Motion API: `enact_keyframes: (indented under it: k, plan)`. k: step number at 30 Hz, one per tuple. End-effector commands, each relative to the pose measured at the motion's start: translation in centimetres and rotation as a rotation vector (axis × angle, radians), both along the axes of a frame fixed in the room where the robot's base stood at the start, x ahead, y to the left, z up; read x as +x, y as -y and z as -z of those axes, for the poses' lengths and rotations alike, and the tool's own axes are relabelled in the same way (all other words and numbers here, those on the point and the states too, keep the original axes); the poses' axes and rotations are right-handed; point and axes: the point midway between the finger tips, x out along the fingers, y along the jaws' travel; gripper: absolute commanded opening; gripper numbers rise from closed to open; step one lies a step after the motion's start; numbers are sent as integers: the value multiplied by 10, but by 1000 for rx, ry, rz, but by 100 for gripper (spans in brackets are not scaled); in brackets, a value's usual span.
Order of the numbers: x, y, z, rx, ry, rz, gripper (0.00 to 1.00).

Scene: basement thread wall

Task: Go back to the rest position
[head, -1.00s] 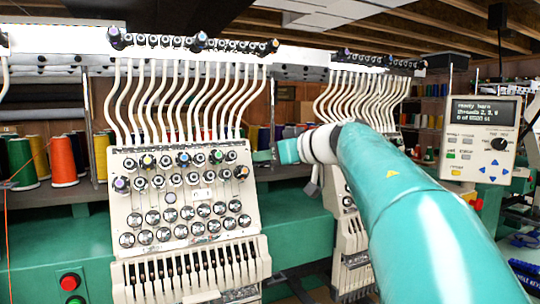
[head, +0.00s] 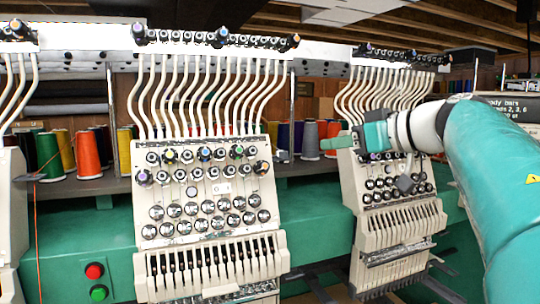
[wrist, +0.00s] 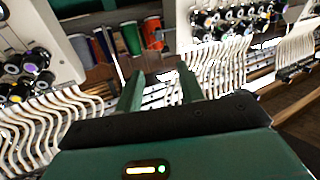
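My gripper (head: 338,142) is on the right side of the head view, pointing left in front of the second embroidery head (head: 395,215). In the wrist view its two green fingers (wrist: 161,88) stand apart with nothing held between them. My teal and white arm reaches in from the right edge. No object is in its grasp. Whether the gripper touches the second head cannot be told.
A cream embroidery head (head: 205,200) with knobs and white thread tubes stands left of centre. Thread spools (head: 86,153) line a shelf behind. Red (head: 94,270) and green (head: 99,292) buttons sit lower left. A control panel (head: 515,106) is partly hidden behind my arm.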

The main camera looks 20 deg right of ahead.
Motion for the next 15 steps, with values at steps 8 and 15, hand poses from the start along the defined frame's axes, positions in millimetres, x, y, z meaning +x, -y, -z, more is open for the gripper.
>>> enact_keyframes:
  k: [8,15]
  plan:
    - [7,-11,-12,-5,107,10,38]
    - [23,-30,-41,15,450,214,38]
